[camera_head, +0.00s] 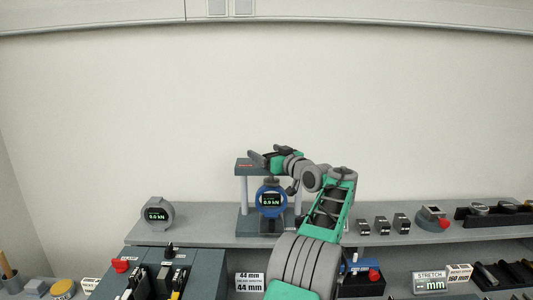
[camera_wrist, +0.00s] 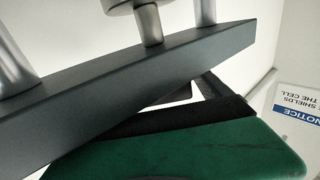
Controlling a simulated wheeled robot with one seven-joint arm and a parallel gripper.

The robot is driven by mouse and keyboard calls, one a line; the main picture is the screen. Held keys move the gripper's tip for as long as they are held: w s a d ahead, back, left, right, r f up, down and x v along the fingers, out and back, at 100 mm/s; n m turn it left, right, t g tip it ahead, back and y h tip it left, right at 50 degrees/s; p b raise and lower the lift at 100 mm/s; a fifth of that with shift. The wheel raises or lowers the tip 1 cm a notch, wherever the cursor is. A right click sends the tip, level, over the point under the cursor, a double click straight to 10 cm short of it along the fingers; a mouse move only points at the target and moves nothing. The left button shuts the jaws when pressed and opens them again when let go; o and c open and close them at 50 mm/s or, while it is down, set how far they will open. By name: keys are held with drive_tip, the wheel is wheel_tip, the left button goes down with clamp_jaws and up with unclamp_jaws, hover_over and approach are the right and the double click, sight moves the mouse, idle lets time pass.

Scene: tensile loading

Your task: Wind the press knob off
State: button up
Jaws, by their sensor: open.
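The press stands on the grey shelf, with a dark top plate (camera_head: 243,166), two silver columns and a blue round gauge (camera_head: 271,201) reading 0.0 kN. My gripper (camera_head: 259,158) is at the top plate, pointing left, its jaws apart. In the wrist view the top plate (camera_wrist: 120,85) crosses diagonally close to the camera, with silver posts beyond it. The green and black gripper part (camera_wrist: 190,150) lies along the plate's edge. I cannot make out a knob on top of the press; my gripper covers that area. Whether the jaws touch anything is unclear.
A grey round gauge (camera_head: 157,214) stands left on the shelf. Several small dark blocks (camera_head: 381,225) and a red-buttoned box (camera_head: 433,215) stand right. A dark cabinet (camera_head: 205,269) with a black knob (camera_head: 169,250) is in front. The wall above is clear.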

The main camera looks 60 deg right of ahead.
drive_tip(key=b+v, duration=0.2)
drive_tip(key=v, duration=0.6)
drive_tip(key=shift+w, duration=0.1)
